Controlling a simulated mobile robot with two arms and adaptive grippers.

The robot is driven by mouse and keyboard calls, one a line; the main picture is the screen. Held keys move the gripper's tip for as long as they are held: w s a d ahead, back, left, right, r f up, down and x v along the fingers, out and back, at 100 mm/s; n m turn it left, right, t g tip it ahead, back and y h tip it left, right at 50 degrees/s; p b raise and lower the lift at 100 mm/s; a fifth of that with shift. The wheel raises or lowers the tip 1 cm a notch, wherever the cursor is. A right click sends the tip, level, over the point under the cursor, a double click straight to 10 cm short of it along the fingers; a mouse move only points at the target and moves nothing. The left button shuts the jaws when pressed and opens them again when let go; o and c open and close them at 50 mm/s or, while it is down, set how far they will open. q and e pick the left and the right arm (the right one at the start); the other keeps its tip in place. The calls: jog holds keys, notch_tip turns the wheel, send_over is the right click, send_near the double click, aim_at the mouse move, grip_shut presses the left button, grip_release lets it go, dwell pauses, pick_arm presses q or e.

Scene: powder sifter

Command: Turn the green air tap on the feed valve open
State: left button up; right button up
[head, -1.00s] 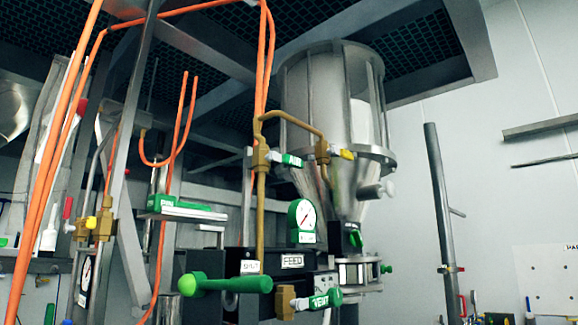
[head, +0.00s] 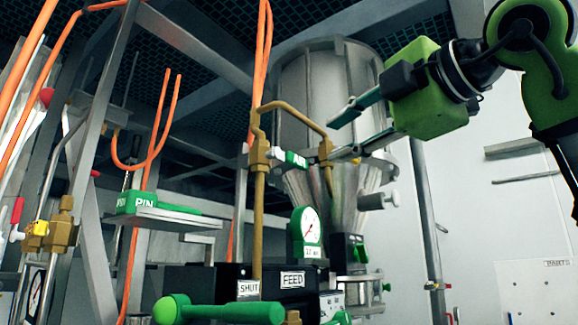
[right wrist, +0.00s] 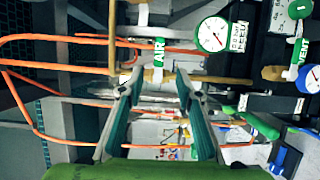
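I see no contact with the tap. My left gripper is not in view.
A large green lever (head: 225,312) is at the bottom. The metal hopper (head: 315,90) stands close behind the fingers. Orange hoses hang at left.

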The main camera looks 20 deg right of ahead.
jog(key=p, duration=0.3)
send_near(300, 161)
jog(key=w, duration=0.2)
jog(key=p+x, duration=0.1)
jog(key=x, duration=0.3)
jog(key=p+x, duration=0.2)
jog(key=x, duration=0.2)
jog(key=shift+s+a+r, duration=0.15)
jog(key=shift+a, duration=0.1)
jog(key=shift+w+a+p, duration=0.1)
jog(key=shift+w+p, duration=0.25)
jog(key=shift+w, duration=0.15)
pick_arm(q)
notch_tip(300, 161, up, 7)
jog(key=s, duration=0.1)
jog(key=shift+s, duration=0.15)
pick_arm(e)
jog(key=shift+w, duration=0.1)
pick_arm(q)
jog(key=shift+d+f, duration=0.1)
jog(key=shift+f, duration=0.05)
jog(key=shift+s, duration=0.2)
pick_arm(e)
grip_shut()
